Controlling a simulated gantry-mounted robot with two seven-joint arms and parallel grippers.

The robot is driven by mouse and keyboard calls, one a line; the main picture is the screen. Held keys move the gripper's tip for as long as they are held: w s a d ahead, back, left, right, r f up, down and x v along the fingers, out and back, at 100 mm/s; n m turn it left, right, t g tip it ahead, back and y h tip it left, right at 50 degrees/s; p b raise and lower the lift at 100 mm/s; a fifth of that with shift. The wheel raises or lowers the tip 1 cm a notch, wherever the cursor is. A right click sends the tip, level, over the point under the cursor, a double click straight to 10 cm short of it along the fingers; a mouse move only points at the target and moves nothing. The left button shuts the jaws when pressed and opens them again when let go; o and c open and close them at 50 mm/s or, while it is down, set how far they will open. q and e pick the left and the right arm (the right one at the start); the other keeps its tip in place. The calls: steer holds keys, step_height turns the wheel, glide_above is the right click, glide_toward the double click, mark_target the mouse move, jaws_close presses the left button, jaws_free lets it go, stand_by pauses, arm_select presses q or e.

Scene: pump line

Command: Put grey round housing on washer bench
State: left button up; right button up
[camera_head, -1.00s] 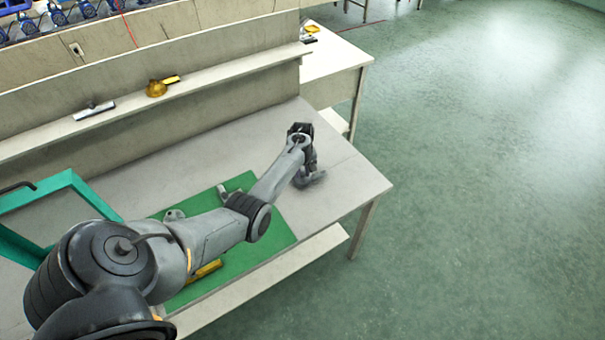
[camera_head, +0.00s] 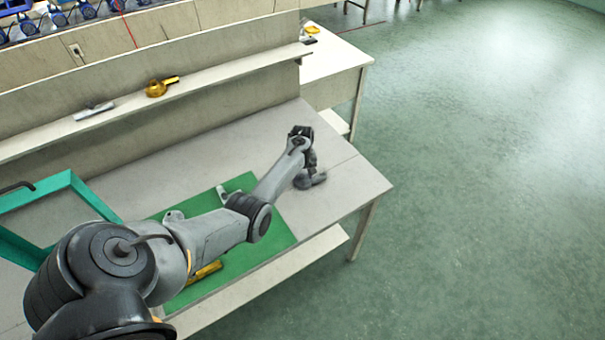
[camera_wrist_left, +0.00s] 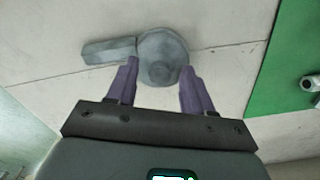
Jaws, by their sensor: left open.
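The grey round housing (camera_wrist_left: 158,57), a round body with a straight arm to its left, lies on the pale bench top in the left wrist view. In the head view the housing (camera_head: 317,181) is small and partly hidden at my gripper. My left gripper (camera_wrist_left: 159,70) is open, its purple fingertips on either side of the round body, with nothing visibly clamped. In the head view the left gripper (camera_head: 303,179) is low over the right part of the bench (camera_head: 345,190). I cannot tell which bench is the washer bench.
A green mat (camera_head: 274,236) lies left of the gripper, with grey and yellow parts on it. A teal frame (camera_head: 85,190) stands at the left. A shelf (camera_head: 215,80) runs behind, holding a yellow part (camera_head: 156,89). Another bench (camera_head: 335,55) stands beyond.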

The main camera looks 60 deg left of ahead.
mark_target(302, 176)
arm_select(q)
steer(key=shift+r, duration=0.4)
step_height(302, 176, up, 11)
steer(key=p, duration=0.2)
steer(key=s+d+f+m+t+y, duration=0.1)
steer(key=s+d+f+m, duration=0.3)
steer(key=d, duration=0.7)
steer(key=s+d+f+m+t+y, duration=0.1)
steer(key=s+d+m+y, duration=0.1)
steer(key=s+d+m, duration=0.6)
steer(key=s+d+r+m+h, duration=0.1)
steer(key=s+d+r, duration=0.1)
steer(key=d, duration=0.4)
steer(key=s+d+r+m+t+h, duration=0.1)
steer(key=s+d+r, duration=0.1)
steer(key=s+d, duration=0.3)
steer(key=s+d+r+m+h, duration=0.1)
steer(key=s+d+r+m, duration=0.1)
steer(key=d, duration=0.7)
steer(key=shift+s+t, duration=0.3)
steer(key=shift+s, duration=0.35)
step_height(302, 176, up, 21)
steer(key=p, duration=2.1)
